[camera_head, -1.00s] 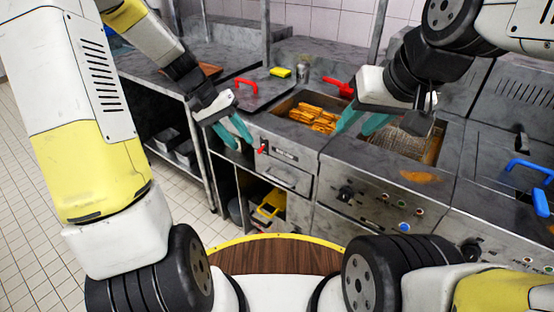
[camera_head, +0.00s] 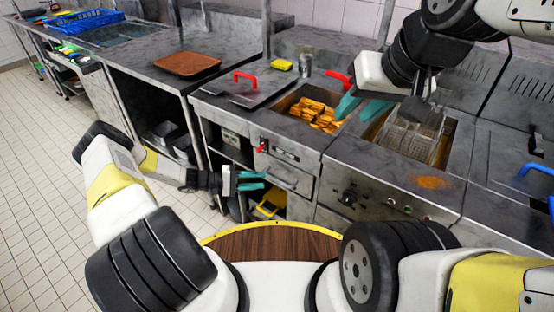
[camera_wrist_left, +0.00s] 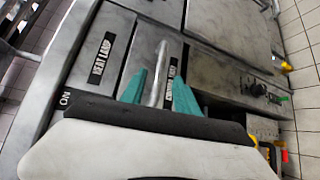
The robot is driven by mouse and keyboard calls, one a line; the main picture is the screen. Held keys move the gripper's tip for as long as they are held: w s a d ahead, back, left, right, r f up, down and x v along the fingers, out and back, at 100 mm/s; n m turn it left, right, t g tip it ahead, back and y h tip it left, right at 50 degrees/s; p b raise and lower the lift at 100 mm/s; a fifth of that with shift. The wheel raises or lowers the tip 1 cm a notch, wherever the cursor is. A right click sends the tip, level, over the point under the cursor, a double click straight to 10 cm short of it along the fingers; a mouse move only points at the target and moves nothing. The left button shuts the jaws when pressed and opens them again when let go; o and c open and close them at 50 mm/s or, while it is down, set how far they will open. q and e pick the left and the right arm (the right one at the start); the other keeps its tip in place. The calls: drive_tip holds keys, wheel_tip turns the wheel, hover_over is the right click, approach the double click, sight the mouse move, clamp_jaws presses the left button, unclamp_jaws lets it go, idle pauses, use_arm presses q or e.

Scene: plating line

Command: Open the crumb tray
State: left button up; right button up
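The crumb tray (camera_head: 287,171) is a steel drawer front with a bar handle, below the counter near the middle of the head view. It looks shut. In the left wrist view its bar handle (camera_wrist_left: 160,68) stands between the two teal fingers, beside a dark label that is hard to read. My left gripper (camera_head: 252,180) is open in front of the drawer. The fingers straddle the handle in the wrist view; I cannot tell whether they touch it. My right gripper (camera_head: 361,107) is open and empty above the counter, between the food well and the fryer.
A well of fried food (camera_head: 318,113) and a fryer basket (camera_head: 410,135) are in the counter. A red-handled lid (camera_head: 262,91) lies left of the well. A yellow item (camera_head: 270,204) sits on the shelf below the drawer. The floor on the left is clear.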

sight(274, 180)
use_arm(q)
drive_tip(key=d, duration=0.5)
drive_tip(key=w+d+f, duration=0.1)
drive_tip(key=d, duration=0.1)
drive_tip(key=shift+d, duration=0.3)
clamp_jaws()
idle(1.1)
